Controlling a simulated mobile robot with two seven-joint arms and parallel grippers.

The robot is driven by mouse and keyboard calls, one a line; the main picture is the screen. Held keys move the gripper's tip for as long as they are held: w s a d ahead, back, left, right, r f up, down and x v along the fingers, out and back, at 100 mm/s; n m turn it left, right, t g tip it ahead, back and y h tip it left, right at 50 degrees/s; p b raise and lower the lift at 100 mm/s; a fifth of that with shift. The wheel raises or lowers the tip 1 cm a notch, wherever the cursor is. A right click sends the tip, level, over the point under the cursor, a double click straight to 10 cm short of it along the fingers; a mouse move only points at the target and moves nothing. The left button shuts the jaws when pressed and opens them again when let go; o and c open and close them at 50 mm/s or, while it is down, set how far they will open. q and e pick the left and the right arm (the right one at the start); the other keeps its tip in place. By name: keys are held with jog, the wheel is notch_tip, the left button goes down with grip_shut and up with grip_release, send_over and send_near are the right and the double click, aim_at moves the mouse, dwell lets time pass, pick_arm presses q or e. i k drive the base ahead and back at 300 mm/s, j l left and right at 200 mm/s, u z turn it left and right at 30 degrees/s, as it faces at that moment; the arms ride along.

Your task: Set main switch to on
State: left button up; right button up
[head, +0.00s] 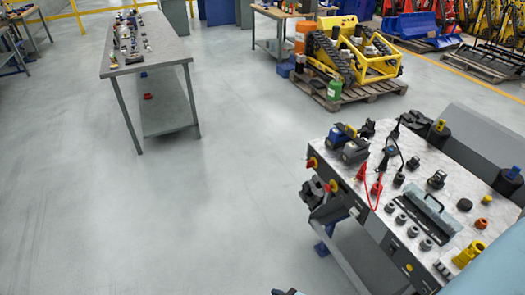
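Two small red-and-yellow knobs sit on the dark front side of the workbench at right: an upper knob (312,163) and a lower knob (331,186). Either may be the main switch; they are too small to tell which, or how they are turned. A yellow round control (409,267) is farther down the same front. Neither gripper shows clearly. A dark bit at the bottom edge and a pale blue surface at the bottom right may be parts of my arms.
The workbench top (455,185) holds several tools, red cables, grey cylinders and a yellow part. A dark vise-like object (312,190) juts from its left side. A grey table (160,60) stands back left. A yellow tracked carrier (350,55) sits on a pallet. The middle floor is clear.

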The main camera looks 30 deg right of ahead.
aim_at(310, 164)
jog(key=i+j+z, duration=0.1)
jog(key=i, duration=0.7)
jog(key=i+j+z, duration=0.1)
jog(key=i, duration=0.65)
jog(key=i+j+z, duration=0.1)
jog(key=i+z, duration=0.3)
jog(key=i+j+z, duration=0.2)
jog(key=z, duration=0.25)
jog(key=i+j+z, duration=0.25)
jog(key=z, duration=0.15)
jog(key=i+j+z, duration=0.2)
jog(key=j+z, duration=0.25)
jog(key=i+j+z, duration=0.1)
jog(key=j+z, duration=0.3)
jog(key=i+j+z, duration=0.5)
jog(key=i+j, duration=0.1)
jog(key=j, duration=0.05)
